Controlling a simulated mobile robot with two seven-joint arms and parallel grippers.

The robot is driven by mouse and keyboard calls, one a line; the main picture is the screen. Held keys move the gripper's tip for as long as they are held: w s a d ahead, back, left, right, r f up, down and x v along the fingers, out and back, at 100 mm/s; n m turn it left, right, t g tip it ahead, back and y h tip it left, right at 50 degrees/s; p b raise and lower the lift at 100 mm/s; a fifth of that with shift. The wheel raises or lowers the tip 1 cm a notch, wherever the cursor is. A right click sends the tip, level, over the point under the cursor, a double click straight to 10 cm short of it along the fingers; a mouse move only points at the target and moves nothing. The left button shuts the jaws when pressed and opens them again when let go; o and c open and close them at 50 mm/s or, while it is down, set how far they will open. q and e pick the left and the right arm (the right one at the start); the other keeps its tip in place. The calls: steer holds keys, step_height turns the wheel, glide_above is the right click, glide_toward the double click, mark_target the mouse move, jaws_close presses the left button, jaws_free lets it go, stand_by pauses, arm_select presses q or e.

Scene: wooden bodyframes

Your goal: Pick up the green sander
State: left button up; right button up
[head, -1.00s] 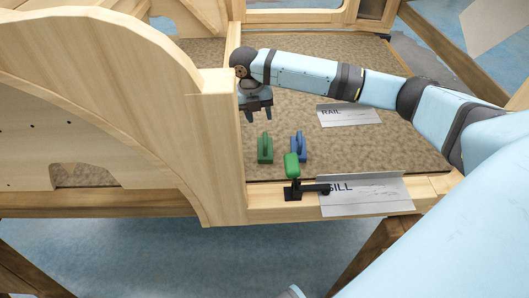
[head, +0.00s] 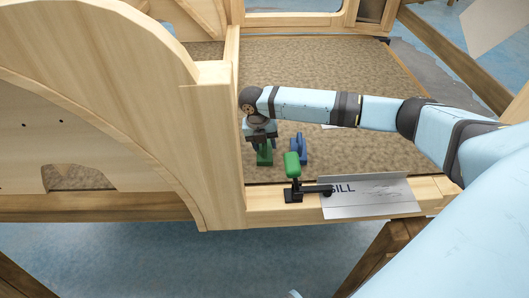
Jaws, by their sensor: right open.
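The green sander (head: 265,157) lies on the brown textured board inside the wooden frame, just left of a blue sander (head: 299,149). My right gripper (head: 262,143) is open and points down at the green sander's upright handle. Its fingers overlap the top of the handle in the head view, and the upper part of the sander is hidden behind them. I cannot tell whether the fingers touch it. My left gripper is out of view.
A toggle clamp with a green grip (head: 292,164) stands on the front wooden sill, close in front of the sanders. A SILL card (head: 370,196) is beside it. A tall wooden post (head: 220,150) rises on the left.

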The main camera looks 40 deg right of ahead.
steer(key=shift+r, duration=0.1)
jaws_close()
step_height(320, 180, up, 20)
steer(key=p, duration=0.4)
steer(key=c, duration=0.6)
jaws_free()
jaws_close()
steer(key=shift+a, duration=0.1)
